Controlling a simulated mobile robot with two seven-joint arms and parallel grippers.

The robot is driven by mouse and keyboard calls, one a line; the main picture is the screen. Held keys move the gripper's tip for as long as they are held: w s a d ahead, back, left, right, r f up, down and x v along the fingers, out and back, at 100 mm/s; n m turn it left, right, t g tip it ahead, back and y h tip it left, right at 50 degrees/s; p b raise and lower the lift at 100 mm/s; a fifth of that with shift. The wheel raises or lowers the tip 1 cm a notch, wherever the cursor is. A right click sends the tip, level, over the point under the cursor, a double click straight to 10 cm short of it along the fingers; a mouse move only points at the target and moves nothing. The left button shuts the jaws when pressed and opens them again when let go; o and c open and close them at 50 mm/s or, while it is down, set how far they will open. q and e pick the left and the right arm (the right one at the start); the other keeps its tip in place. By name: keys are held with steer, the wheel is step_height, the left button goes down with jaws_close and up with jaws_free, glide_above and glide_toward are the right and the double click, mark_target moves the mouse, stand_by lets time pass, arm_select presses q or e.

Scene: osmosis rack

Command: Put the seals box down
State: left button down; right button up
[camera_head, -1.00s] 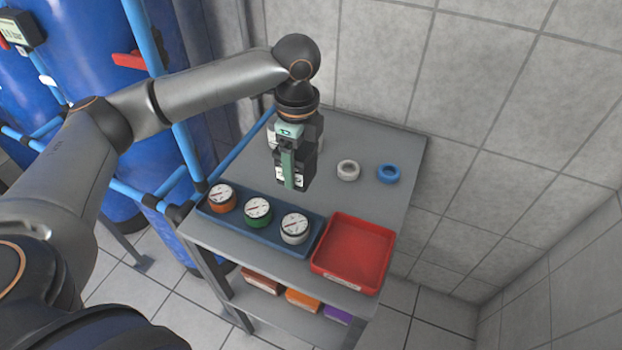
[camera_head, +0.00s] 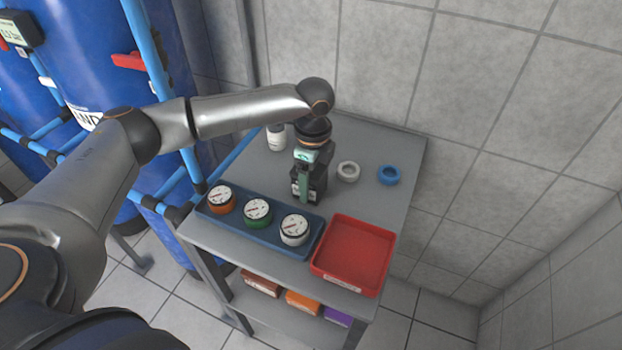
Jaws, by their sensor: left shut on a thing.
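My left gripper (camera_head: 309,186) points down over the grey table top and is shut on a slim green box with a white label, which I take for the seals box (camera_head: 304,189). The dark fingers cover most of the box, so only a narrow green face shows. The box is upright, low over the table just behind the blue gauge tray and left of the white ring. I cannot tell whether its bottom touches the table. My right gripper is not in view.
A blue tray (camera_head: 268,246) with three gauges stands at the table's front left. An empty red tray (camera_head: 352,254) stands front right. A white ring (camera_head: 348,171), a blue ring (camera_head: 388,175) and a white bottle (camera_head: 276,138) stand behind. Several boxes, one orange (camera_head: 303,301), sit below.

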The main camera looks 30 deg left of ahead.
arm_select(q)
jaws_free()
steer(key=shift+f, duration=0.1)
step_height(320, 180, up, 12)
steer(key=shift+d+r, duration=0.15)
steer(key=shift+r, duration=0.05)
steer(key=shift+f, duration=0.1)
stand_by(0.7)
